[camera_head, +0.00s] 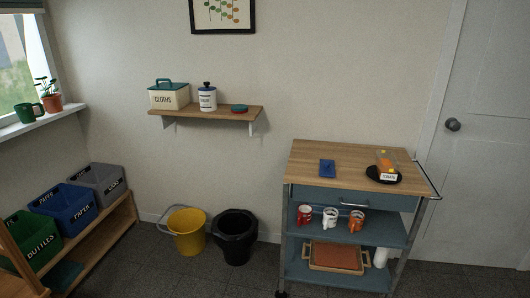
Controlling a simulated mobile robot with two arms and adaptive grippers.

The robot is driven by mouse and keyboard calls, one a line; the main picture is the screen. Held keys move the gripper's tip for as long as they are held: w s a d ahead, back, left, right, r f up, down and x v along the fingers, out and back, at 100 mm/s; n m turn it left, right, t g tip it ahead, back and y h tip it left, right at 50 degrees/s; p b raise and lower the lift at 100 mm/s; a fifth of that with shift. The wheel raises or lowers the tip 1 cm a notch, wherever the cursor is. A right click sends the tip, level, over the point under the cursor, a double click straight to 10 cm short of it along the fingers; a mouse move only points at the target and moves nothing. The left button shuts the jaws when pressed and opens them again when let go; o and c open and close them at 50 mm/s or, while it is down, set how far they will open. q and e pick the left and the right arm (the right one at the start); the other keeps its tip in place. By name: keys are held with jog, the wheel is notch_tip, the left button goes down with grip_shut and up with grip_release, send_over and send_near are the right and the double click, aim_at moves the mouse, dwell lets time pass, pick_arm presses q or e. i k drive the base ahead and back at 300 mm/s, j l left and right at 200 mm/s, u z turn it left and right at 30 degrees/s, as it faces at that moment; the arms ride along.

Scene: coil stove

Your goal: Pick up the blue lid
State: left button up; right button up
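Neither of my grippers is in view, and nothing touches the blue piece.
A clear container with orange contents (386,163) stands on a black round plate (371,174) on the cart's right. Mugs (330,217) stand on the shelf below. A yellow bucket (188,238) and black bin (235,245) stand left of the cart. A wall shelf (190,112) holds containers.

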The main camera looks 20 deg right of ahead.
aim_at(327, 168)
jog(key=i+u, duration=0.2)
jog(key=i, duration=1)
jog(key=i+z, duration=0.4)
jog(key=i+j+z, duration=0.2)
jog(key=z, duration=0.25)
jog(key=i+j+z, duration=0.4)
jog(key=k+l, duration=0.1)
